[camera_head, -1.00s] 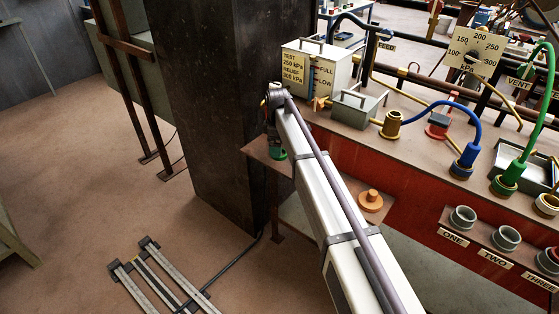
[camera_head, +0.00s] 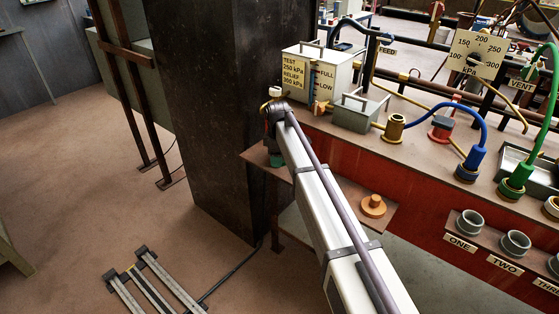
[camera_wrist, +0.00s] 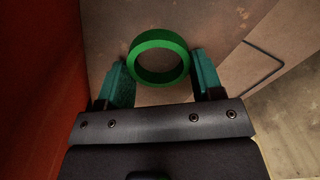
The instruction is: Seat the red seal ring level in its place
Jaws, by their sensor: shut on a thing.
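My gripper (camera_wrist: 159,80) is shut on a green ring (camera_wrist: 160,77) in the wrist view. The ring sits between the two teal fingers, its opening facing the camera, over a brown surface. In the head view my gripper (camera_head: 276,159) shows as a small green patch at the left end of the low brown shelf, mostly hidden by my arm. I cannot tell whether the ring touches the surface. I cannot make out a red seal ring in either view.
Grey sockets (camera_head: 470,223) labelled ONE, TWO and THREE stand at right. A dark pillar (camera_head: 215,120) rises close left of my gripper. A red wall (camera_wrist: 35,80) runs along the wrist view's left.

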